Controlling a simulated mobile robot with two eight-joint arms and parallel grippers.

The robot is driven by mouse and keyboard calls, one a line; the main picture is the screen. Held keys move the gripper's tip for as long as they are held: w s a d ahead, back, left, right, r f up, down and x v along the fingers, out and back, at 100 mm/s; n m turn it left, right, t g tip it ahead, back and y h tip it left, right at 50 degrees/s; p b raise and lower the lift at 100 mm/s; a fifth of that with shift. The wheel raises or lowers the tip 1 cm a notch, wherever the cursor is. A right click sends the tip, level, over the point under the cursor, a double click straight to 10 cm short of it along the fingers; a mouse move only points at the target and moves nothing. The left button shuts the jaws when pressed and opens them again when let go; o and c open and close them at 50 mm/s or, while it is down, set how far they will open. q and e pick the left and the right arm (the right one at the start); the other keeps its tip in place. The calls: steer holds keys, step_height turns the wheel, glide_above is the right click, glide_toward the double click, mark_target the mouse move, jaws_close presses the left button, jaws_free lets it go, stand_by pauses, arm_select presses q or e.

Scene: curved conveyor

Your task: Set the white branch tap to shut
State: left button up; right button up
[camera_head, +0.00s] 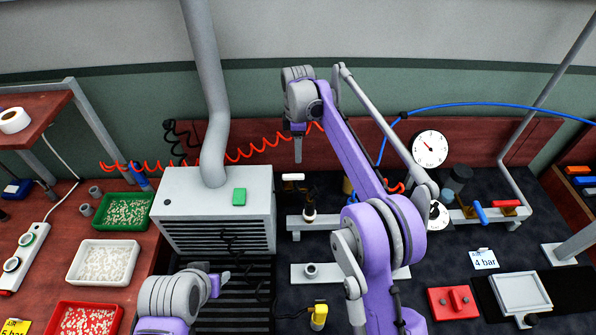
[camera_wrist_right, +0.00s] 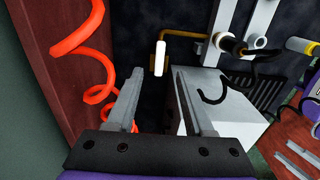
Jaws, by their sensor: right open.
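The white branch tap (camera_head: 293,177) shows in the head view as a short white bar lying left to right, just right of the grey box. In the right wrist view its white handle (camera_wrist_right: 160,58) stands beside a bent brass pipe (camera_wrist_right: 185,36). I cannot tell the valve's setting. My right gripper (camera_head: 298,149) points down above and behind the tap. In the wrist view its two fingers (camera_wrist_right: 156,82) are apart and empty, with the handle beyond their tips, in line with the gap. My left gripper (camera_head: 222,279) is low in the head view, mostly hidden by its wrist.
A red coiled hose (camera_head: 245,152) hangs along the back wall, close beside the right gripper in the wrist view. The grey vented box (camera_head: 215,205) stands left of the tap. A pressure gauge (camera_head: 430,149), a blue-handled tap (camera_head: 480,212) and a red-handled tap (camera_head: 505,203) are to the right.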

mark_target(298, 175)
step_height(298, 175, down, 10)
steer(key=shift+f+b, duration=0.25)
steer(key=shift+b, duration=0.05)
jaws_close()
stand_by(0.4)
